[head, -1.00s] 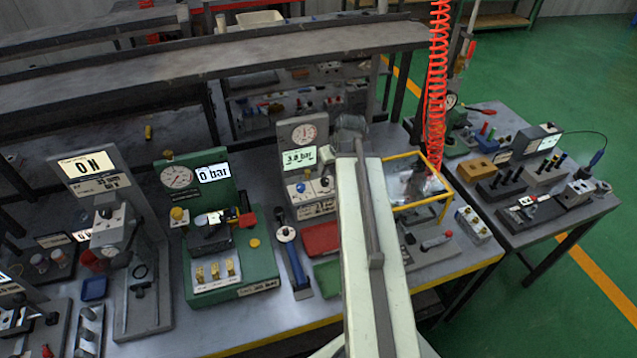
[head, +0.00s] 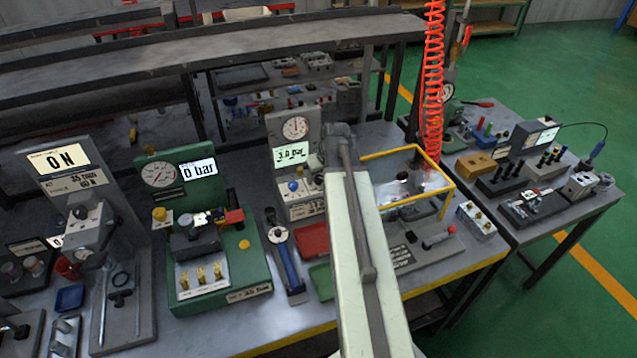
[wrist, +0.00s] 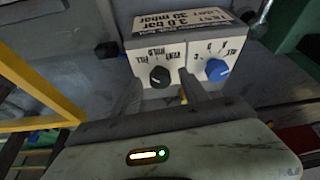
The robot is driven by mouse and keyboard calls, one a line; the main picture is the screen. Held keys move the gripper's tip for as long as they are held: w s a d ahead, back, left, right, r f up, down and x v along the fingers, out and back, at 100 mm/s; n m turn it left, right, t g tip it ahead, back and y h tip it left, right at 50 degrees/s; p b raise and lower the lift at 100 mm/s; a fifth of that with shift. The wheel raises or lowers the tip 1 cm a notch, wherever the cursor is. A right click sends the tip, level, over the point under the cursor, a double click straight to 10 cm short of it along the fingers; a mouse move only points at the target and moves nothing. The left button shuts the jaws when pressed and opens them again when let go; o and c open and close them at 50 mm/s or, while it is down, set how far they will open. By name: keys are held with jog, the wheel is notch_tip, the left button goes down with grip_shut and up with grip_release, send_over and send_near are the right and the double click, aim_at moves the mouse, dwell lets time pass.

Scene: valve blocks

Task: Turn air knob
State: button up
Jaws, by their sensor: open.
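The grey test box (head: 300,205) has a dial above and a display reading 3.0 bar. The blue knob also shows in the head view (head: 293,186). I cannot read which one is the air knob. My gripper (wrist: 161,84) is open, its fingers on either side of the black knob as seen; contact cannot be told. In the head view my arm hides the fingers.
A green gauge station (head: 255,270) reading 0 bar stands to the left. A red tray (head: 312,238) and a blue-handled tool (head: 287,262) lie in front of the box. A yellow frame (head: 440,165) stands to the right, also close by in the wrist view (wrist: 40,115).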

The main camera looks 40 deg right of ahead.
jog(key=shift+r, duration=0.1)
jog(key=shift+c, duration=0.3)
jog(key=c, duration=1)
jog(key=shift+a, duration=0.2)
grip_shut()
jog(key=shift+d, duration=0.1)
jog(key=m, duration=0.1)
jog(key=m+h, duration=0.1)
jog(key=m, duration=0.1)
jog(key=m+h, duration=0.1)
jog(key=m, duration=0.1)
jog(key=shift+w+a+g, duration=0.1)
jog(key=shift+a+g, duration=0.15)
jog(key=shift+g, duration=0.05)
jog(key=shift+m+g+h, duration=0.4)
jog(key=shift+m+g, duration=0.1)
jog(key=shift+m, duration=1.6)
